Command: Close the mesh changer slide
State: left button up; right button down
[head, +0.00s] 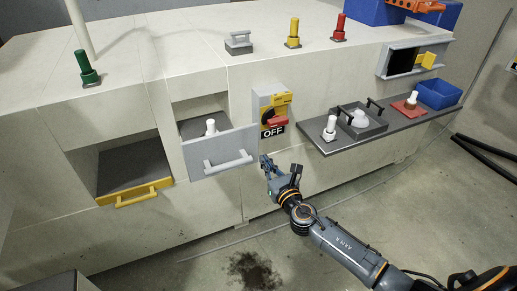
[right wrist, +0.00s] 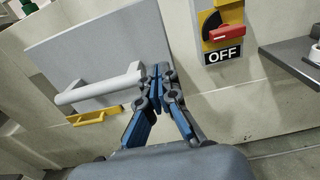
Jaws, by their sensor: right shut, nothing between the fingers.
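The slide that looks like the mesh changer slide has a flat grey front panel (head: 215,145) with a pale bar handle (head: 229,162). It stands out from its opening in the cabinet, with a white knob-like piece (head: 211,127) behind the panel. In the right wrist view the panel (right wrist: 95,45) is tilted in the picture, with its handle (right wrist: 98,87) to the left of my fingers. My right gripper (head: 265,161) is shut and empty, just right of the handle's right end; its fingertips (right wrist: 160,76) look very close to it, and I cannot tell if they touch. My left gripper is not in view.
A yellow switch box with a red knob (head: 276,121) and an OFF label is right of the slide. A yellow-handled open compartment (head: 135,195) lies left. A grey shelf (head: 335,141) with fittings juts out at right.

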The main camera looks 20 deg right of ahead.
aim_at(254, 145)
jog(key=w, duration=0.6)
jog(key=shift+w+a, duration=0.15)
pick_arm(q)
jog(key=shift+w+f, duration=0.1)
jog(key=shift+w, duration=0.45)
